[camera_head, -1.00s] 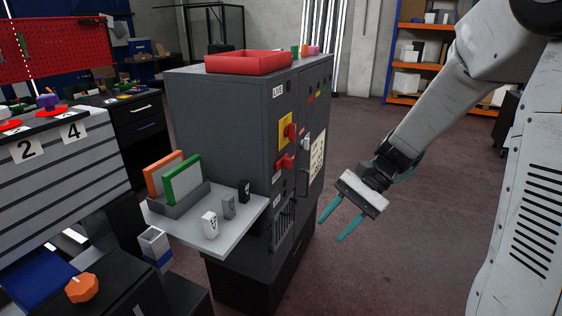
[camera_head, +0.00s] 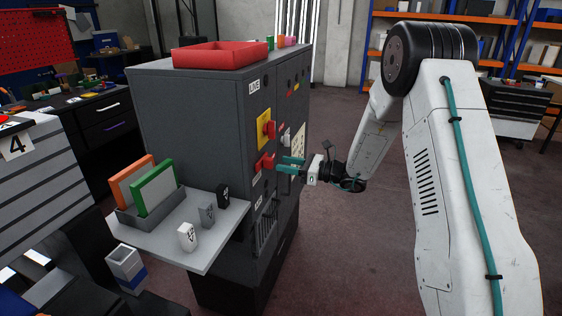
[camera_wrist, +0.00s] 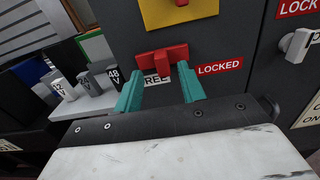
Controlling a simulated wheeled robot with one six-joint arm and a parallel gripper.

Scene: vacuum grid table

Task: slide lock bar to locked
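The red lock bar (camera_wrist: 161,55) is on the grey cabinet's front in the wrist view, above a partly hidden FREE label (camera_wrist: 156,78) and left of a red LOCKED label (camera_wrist: 219,68). In the head view the bar (camera_head: 265,162) sits below the yellow plate with a red handle. My gripper (camera_head: 284,166) reaches in from the right, close to the bar. Its two teal fingers (camera_wrist: 161,76) are open in the wrist view, one tip toward each side of the bar. Nothing is clearly held, and I cannot tell whether the fingers touch the bar.
The grey cabinet (camera_head: 172,120) carries a red tray (camera_head: 220,55) on top. A side shelf (camera_head: 205,255) holds small labelled blocks and upright orange and green panels. A white knob (camera_wrist: 297,42) protrudes to the right of the bar. Open floor lies right of the cabinet.

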